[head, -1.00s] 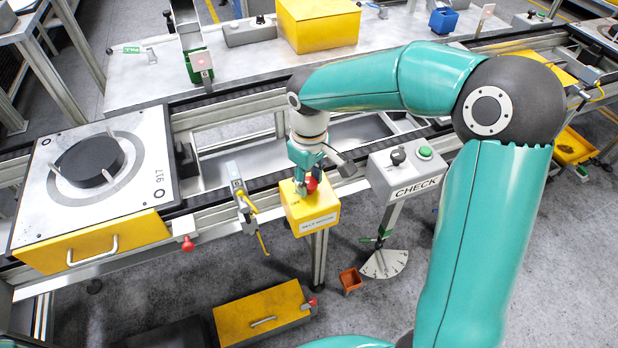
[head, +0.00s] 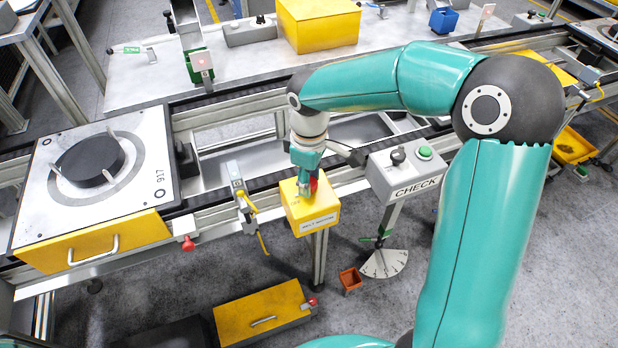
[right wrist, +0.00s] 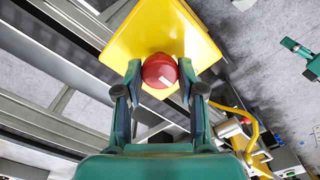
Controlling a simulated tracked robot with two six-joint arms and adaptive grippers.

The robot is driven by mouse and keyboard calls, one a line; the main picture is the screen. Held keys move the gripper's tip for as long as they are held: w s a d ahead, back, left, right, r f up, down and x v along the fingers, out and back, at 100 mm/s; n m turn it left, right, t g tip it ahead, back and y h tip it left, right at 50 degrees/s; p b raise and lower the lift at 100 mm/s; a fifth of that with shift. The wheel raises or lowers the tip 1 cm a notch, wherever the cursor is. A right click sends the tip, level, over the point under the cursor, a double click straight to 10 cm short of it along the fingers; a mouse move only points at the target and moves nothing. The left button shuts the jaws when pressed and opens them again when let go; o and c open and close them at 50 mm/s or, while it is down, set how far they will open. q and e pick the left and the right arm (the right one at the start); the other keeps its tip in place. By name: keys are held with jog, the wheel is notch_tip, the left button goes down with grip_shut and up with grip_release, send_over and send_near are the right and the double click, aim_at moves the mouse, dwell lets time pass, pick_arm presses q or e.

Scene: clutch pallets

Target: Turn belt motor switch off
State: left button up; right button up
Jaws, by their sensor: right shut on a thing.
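The yellow belt motor box (head: 321,211) with a white label stands at the front rail of the conveyor. Its red rotary switch knob (right wrist: 160,72) sits on the top face and carries a white mark. My right gripper (head: 305,176) comes down on the box from above. In the right wrist view its two fingers (right wrist: 161,80) are shut on the knob, one on each side. In the head view the gripper hides most of the knob, and only a red sliver shows. The switch's position markings are not readable. My left gripper is not in view.
The grey CHECK box (head: 405,178), with a black knob and green button, stands close to the right. A pallet (head: 70,222) with a black disc lies further left. A small orange bin (head: 350,280) is below.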

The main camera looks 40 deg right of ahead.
jog(key=o, duration=1.1)
jog(key=shift+o, duration=0.2)
jog(key=shift+r, duration=0.1)
notch_tip(320, 180, up, 12)
